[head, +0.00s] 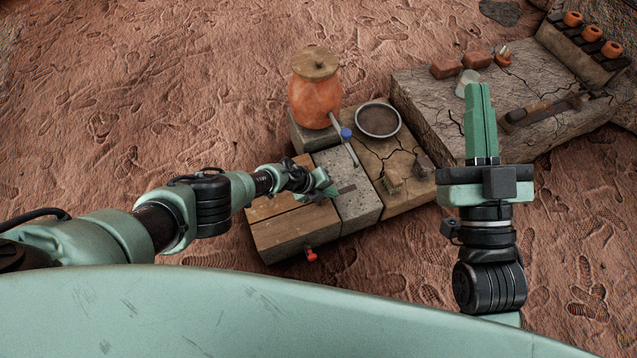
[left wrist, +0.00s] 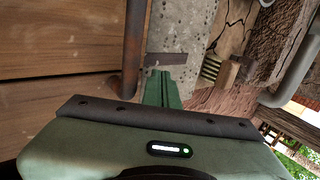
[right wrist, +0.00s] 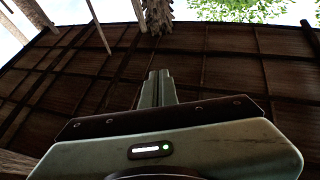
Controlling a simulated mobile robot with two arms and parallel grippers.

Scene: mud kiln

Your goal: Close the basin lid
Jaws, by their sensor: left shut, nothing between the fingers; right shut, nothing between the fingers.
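The wooden plank lid (head: 285,226) lies over the left end of the low bench and looks flat. No basin opening shows, and my left arm covers part of the planks. Its planks also show at the left of the left wrist view (left wrist: 60,75), beside a brown rod-like bar (left wrist: 134,45). My left gripper (head: 331,191) is shut and empty at the lid's right edge, beside the grey stone slab (head: 358,205). I cannot tell whether it touches the lid. My right gripper (head: 479,88) is shut and empty, pointing up, well right of the lid.
A tap with a blue knob (head: 346,133) rises behind the slab, next to an orange lidded jar (head: 315,100). A cracked table (head: 430,105) stands at right.

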